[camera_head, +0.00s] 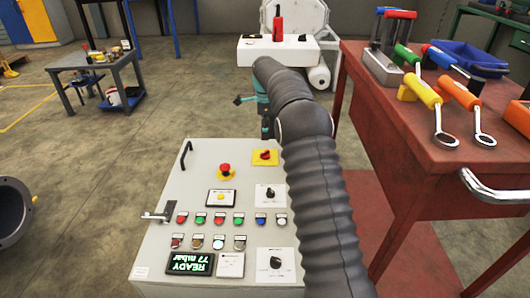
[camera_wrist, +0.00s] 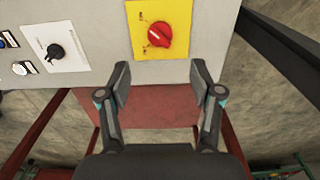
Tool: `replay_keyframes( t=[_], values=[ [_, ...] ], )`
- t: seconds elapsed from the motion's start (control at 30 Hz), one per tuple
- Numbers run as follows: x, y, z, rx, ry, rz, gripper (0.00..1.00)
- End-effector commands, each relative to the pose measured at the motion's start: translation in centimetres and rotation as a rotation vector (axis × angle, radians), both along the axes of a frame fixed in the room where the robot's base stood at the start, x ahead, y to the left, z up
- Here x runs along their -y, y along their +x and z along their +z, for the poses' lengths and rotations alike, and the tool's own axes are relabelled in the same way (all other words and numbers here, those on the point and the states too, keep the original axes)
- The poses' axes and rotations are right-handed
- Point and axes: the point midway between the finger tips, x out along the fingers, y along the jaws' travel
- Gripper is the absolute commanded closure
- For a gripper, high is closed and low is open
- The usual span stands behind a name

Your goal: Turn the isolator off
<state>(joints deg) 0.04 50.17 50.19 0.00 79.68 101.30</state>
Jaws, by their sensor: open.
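The isolator is a red rotary knob (camera_wrist: 159,35) on a yellow square plate (camera_wrist: 140,47) on the grey control panel (camera_wrist: 100,58). The knob's grip bar lies slanted in the wrist view. In the head view the isolator (camera_head: 265,156) sits at the panel's upper right, next to my arm. My gripper (camera_wrist: 160,78) is open and empty, with its fingers apart below the yellow plate in the wrist view. The fingers look apart from the knob; the distance in depth is unclear. In the head view my arm hides most of the gripper.
A red emergency button (camera_head: 225,169), black selector knobs (camera_head: 271,194), several push buttons and a lit green display (camera_head: 189,263) share the panel. A red workbench (camera_head: 440,130) with wrenches stands to the right. A side table (camera_head: 90,62) stands back left. Floor left of the panel is mostly clear.

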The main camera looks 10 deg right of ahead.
Motion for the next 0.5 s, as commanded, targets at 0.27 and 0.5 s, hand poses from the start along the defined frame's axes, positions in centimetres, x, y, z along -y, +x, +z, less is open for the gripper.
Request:
replay_keyframes(
  t=[0.27, 0.5],
  values=[
    [0.0, -0.1, -5.3, -0.002, 0.000, 0.001, 0.35],
    [0.0, 0.0, -8.6, -0.001, 0.000, 0.001, 0.35]
  ],
)
